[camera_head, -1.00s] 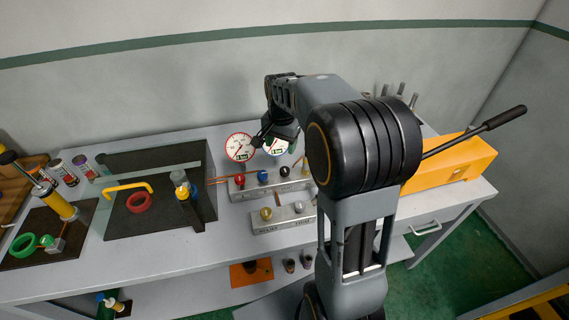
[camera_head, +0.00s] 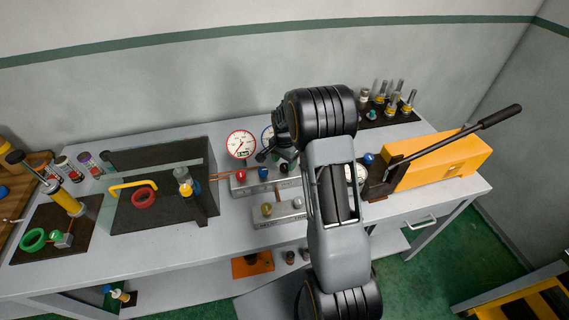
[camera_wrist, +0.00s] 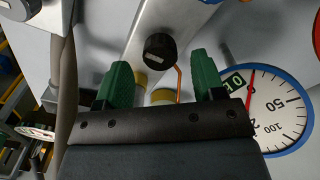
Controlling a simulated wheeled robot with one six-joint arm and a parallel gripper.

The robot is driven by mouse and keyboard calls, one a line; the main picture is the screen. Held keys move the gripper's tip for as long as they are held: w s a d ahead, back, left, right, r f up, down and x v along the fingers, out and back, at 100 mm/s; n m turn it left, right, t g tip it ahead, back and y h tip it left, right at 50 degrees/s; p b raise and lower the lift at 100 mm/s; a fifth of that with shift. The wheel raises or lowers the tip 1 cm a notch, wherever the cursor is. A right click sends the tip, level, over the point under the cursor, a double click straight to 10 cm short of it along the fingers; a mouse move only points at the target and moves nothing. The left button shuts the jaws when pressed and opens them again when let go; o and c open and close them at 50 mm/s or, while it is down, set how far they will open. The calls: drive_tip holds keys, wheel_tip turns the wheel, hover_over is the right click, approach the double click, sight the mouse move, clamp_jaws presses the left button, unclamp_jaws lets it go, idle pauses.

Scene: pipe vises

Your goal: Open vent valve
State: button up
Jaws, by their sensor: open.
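A grey valve block (camera_head: 250,188) on the bench carries a red knob (camera_head: 239,174), a blue knob (camera_head: 263,173) and a dark knob at its right. I cannot read which is the vent valve. My gripper (camera_wrist: 160,82) is open, its green fingers apart and empty. In the wrist view a black knob (camera_wrist: 159,49) on a grey block lies just beyond and between the fingertips, apart from them. Brass-coloured fittings (camera_wrist: 163,96) show between the fingers, partly hidden by the gripper body.
A red-rimmed gauge (camera_head: 241,144) stands behind the block; a blue-rimmed gauge (camera_wrist: 282,108) is close to my right finger in the wrist view. A yellow pump (camera_head: 445,163) with a long lever stands right.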

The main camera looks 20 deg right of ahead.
drive_tip(key=shift+f, duration=1.2)
drive_tip(key=shift+c, duration=0.4)
drive_tip(key=c, duration=0.8)
drive_tip(key=shift+c, duration=0.2)
